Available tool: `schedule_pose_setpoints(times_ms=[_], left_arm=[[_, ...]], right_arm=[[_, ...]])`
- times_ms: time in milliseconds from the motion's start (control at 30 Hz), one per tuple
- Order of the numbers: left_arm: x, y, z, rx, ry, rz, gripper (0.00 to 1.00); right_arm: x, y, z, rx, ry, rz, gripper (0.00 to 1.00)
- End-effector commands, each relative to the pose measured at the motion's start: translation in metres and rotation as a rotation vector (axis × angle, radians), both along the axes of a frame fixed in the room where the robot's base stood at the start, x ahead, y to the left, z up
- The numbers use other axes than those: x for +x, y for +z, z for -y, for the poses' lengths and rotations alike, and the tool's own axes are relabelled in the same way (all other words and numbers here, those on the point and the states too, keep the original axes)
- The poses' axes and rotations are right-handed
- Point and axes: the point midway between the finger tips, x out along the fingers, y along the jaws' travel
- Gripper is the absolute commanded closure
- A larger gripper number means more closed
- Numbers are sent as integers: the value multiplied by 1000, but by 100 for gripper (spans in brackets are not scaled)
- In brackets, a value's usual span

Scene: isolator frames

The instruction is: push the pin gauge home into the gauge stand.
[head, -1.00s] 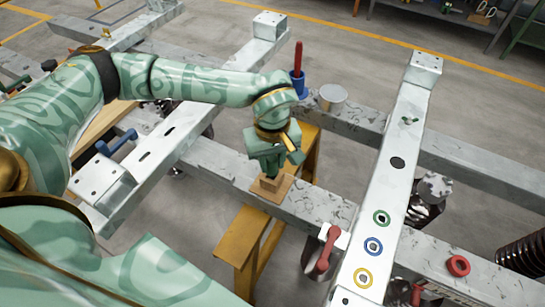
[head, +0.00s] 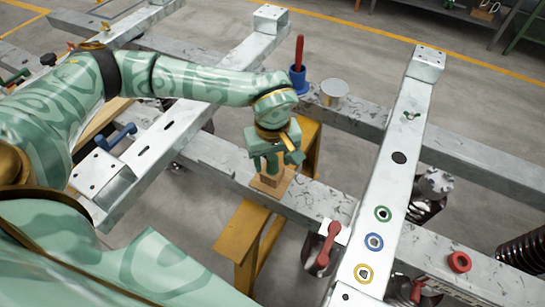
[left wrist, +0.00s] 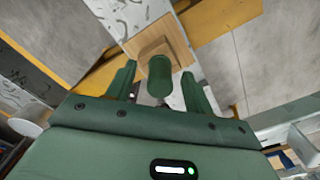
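The gauge stand (head: 270,185) is a tan wooden block with a square base, sitting on the marbled grey beam; it also shows in the left wrist view (left wrist: 186,70). The pin gauge (left wrist: 159,82) shows in the left wrist view as a dark green rounded handle over the stand's raised block. Its lower part is hidden, so I cannot tell how deep it sits. My left gripper (head: 269,165) is above the stand, pointing down. In the left wrist view its fingers (left wrist: 158,88) are apart on either side of the handle, with gaps visible. My right gripper is not in view.
A blue cup (head: 298,80) with a red handle and a pale cylinder (head: 334,90) stand behind on the beam. A red-handled clamp (head: 328,243) is to the right. The right-hand crossbar carries green, blue (head: 374,242) and yellow rings. A yellow trestle (head: 243,235) stands below.

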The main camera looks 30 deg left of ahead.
Motion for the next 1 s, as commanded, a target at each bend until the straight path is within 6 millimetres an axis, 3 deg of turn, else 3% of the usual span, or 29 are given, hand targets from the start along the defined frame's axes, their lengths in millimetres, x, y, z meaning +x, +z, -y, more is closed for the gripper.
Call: schedule_pose_setpoints(times_ms=[167,500,700,1000], left_arm=[[1,15,0,0,0,4,48],[1,104,0,0,-1,9,48],[0,145,0,0,1,4,48],[0,163,0,0,0,0,48]], right_arm=[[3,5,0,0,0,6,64],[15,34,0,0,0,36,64],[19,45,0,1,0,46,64],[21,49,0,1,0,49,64]])
